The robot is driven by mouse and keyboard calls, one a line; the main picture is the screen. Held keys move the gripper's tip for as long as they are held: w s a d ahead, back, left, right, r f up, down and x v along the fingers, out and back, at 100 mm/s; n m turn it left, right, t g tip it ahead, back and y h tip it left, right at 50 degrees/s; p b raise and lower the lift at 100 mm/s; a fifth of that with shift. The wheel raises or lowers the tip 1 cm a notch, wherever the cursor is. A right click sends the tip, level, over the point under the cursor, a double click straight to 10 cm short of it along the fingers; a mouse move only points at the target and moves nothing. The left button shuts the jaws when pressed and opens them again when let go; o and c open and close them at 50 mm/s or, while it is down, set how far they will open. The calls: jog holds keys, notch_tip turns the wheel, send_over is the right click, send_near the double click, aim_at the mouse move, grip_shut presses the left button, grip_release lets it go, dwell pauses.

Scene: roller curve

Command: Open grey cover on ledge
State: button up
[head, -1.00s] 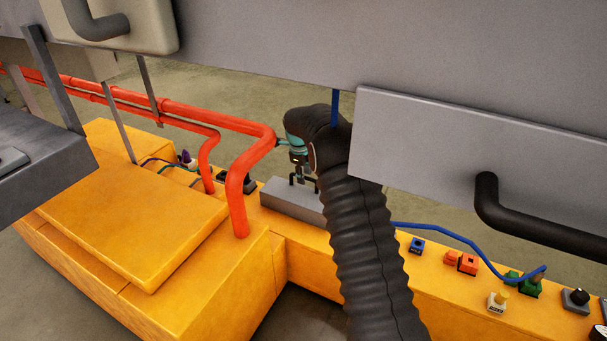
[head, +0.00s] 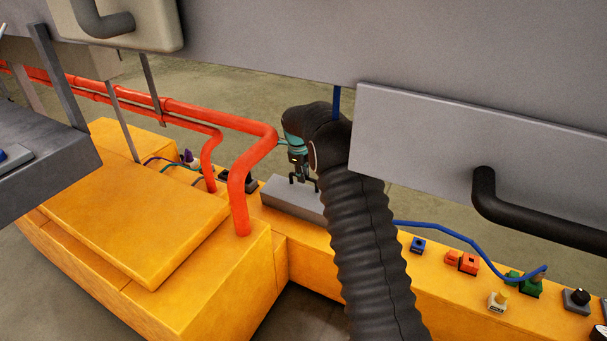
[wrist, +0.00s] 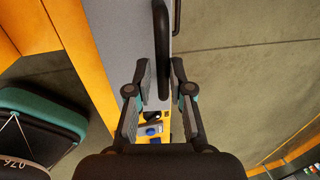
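The grey cover (head: 290,203) is a long flat box shape on the yellow ledge, behind my arm in the head view. It looks shut. Its near right end is hidden by my arm. In the wrist view the cover (wrist: 122,40) runs up the picture, with a black bar handle (wrist: 162,45) along its right side. My gripper (wrist: 161,75) is open, with one finger on each side of the handle bar. A gap shows on both sides of the bar. In the head view my gripper (head: 302,181) points down just above the cover.
Orange-red pipes (head: 237,190) bend down left of the cover. A grey panel (head: 430,145) with a black handle (head: 486,195) overhangs at right. A blue cable (head: 440,229) and several small coloured switches (head: 468,262) sit along the ledge (head: 400,262).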

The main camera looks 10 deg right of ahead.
aim_at(300, 195)
jog(key=shift+o, duration=0.6)
notch_tip(300, 195, up, 12)
jog(key=s+a, duration=0.1)
jog(key=shift+s+a+f, duration=0.15)
jog(key=shift+s+a, duration=0.1)
jog(key=shift+s, duration=0.15)
